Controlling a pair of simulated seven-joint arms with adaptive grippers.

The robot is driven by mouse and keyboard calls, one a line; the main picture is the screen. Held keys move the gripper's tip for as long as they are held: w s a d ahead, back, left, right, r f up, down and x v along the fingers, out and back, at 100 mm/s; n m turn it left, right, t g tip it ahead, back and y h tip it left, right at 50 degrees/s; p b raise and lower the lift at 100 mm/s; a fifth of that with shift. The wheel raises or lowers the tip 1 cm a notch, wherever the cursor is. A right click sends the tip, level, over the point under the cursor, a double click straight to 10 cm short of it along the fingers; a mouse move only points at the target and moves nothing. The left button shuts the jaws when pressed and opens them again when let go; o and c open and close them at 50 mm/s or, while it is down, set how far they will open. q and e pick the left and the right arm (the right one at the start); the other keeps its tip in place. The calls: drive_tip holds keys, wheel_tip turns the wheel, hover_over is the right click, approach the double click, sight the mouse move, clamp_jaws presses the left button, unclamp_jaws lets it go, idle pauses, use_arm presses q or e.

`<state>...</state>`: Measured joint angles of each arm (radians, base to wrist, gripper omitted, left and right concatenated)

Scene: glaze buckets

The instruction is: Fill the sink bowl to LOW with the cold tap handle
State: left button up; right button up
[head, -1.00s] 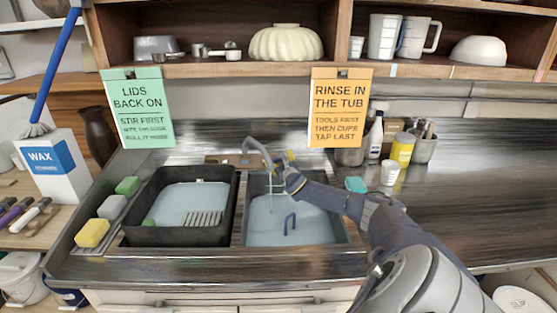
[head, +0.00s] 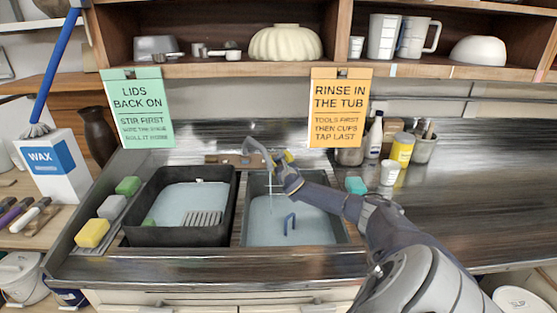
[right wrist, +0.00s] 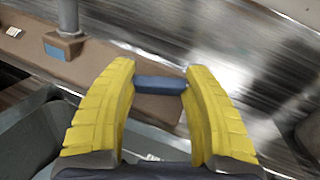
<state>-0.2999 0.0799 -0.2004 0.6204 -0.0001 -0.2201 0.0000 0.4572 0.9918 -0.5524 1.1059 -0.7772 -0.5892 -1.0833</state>
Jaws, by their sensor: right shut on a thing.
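The sink bowl (head: 335,239) is the right basin in the head view, with pale blue water in it. A grey curved spout (head: 256,149) rises from a brown tap base (head: 222,159) behind it. A thin pale vertical line hangs below the spout; I cannot tell whether it is running water. My right gripper (head: 285,157) is at the tap, beside the spout. In the right wrist view its yellow fingers (right wrist: 161,100) are shut on a blue tap handle (right wrist: 160,84). Level marks are not readable. My left gripper is not in view.
A black tub (head: 133,230) with water and a rack stands left of the bowl. A blue hooked piece (head: 290,224) stands in the bowl. Sponges (head: 92,233) lie at left. A white cup (head: 389,172) and yellow bottle (head: 402,148) stand right. Signs hang above.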

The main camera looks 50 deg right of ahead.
drive_tip(key=m+g+h, duration=0.1)
drive_tip(key=m+h, duration=0.1)
drive_tip(key=m+g+h, duration=0.1)
drive_tip(key=m, duration=0.2)
drive_tip(key=shift+r+g+h, duration=0.1)
drive_tip(key=shift+g+h, duration=0.2)
drive_tip(key=shift+h, duration=0.1)
drive_tip(key=o, duration=1.2)
drive_tip(key=shift+c, duration=0.2)
drive_tip(key=v, duration=0.7)
drive_tip(key=shift+a, duration=0.2)
drive_tip(key=shift+s, duration=0.1)
drive_tip(key=shift+a, duration=0.1)
